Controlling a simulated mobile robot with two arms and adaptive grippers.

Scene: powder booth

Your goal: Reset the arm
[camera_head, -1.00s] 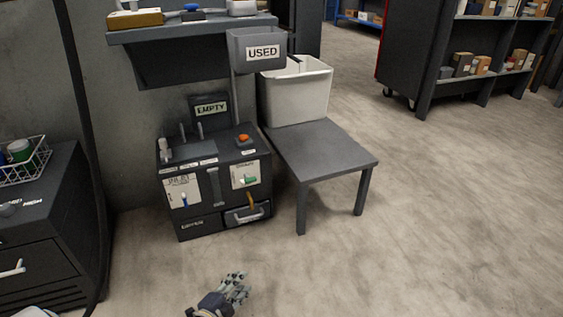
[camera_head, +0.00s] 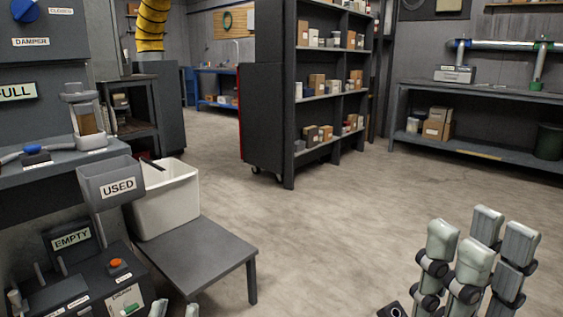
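My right gripper (camera_head: 478,250) stands large at the lower right, its grey segmented fingers pointing up. The fingers stand apart with nothing held between them. Only two pale fingertips of my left gripper (camera_head: 175,310) show at the bottom edge, in front of the small dark table; a gap is visible between them. The rest of the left gripper is cut off, so its opening cannot be told. Neither gripper visibly touches anything.
The small dark table (camera_head: 201,257) bears a white bin (camera_head: 168,208). Left are the USED bin (camera_head: 111,185) and the dark station (camera_head: 62,290) with its orange button. A dark shelving unit (camera_head: 262,130) and workbench (camera_head: 478,93) stand behind. The middle floor is clear.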

